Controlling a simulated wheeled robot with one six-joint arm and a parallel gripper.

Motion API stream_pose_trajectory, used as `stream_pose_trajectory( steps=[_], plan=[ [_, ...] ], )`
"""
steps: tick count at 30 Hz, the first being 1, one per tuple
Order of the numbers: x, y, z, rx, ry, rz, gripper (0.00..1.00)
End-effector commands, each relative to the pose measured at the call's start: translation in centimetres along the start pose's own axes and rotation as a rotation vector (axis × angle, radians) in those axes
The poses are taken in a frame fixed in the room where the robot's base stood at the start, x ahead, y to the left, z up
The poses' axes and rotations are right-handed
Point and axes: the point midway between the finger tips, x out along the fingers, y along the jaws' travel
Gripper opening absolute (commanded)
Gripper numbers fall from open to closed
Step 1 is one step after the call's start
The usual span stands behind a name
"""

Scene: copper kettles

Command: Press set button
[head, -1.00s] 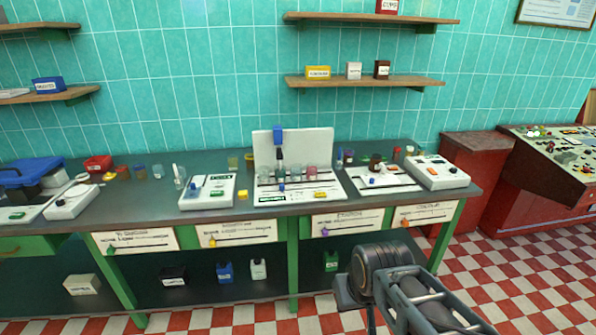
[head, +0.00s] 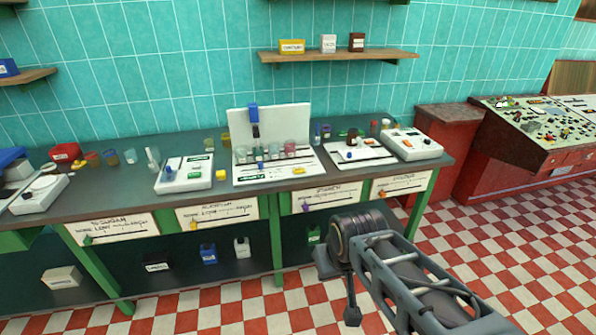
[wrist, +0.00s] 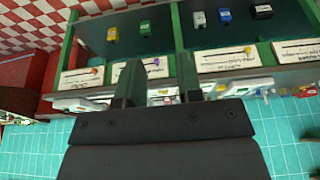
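I cannot read a button marked "set" in these views. White devices stand on the long counter: one with a blue knob (head: 184,174) at left, one with an upright white back panel (head: 268,128) and a blue part in the middle, and one with small orange parts (head: 411,144) at right. My gripper shows in the wrist view (wrist: 159,84) with its two dark fingers apart and nothing seen between them. The wrist view is upside down, with the counter front beyond the fingers. In the head view my arm is in front of the counter, low and right of centre.
The dark counter (head: 110,188) has green legs and labelled slider cards on its front. Cups, jars and a yellow block (head: 221,174) crowd its top. A red console (head: 545,140) with many small controls stands at right. The checkered floor (head: 500,240) is clear at right.

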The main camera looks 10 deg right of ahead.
Motion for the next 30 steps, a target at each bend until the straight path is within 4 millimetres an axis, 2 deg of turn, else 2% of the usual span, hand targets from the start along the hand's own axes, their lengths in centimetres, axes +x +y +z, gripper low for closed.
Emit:
stream_pose_trajectory(
  steps=[1, 10, 30],
  plan=[
    [0.0, 0.0, 0.0, 0.0, 0.0, 0.0, 0.28],
    [0.0, 0.0, 0.0, 0.0, 0.0, 0.0, 0.0],
    [0.0, 0.0, 0.0, 0.0, 0.0, 0.0, 0.0]
  ],
)
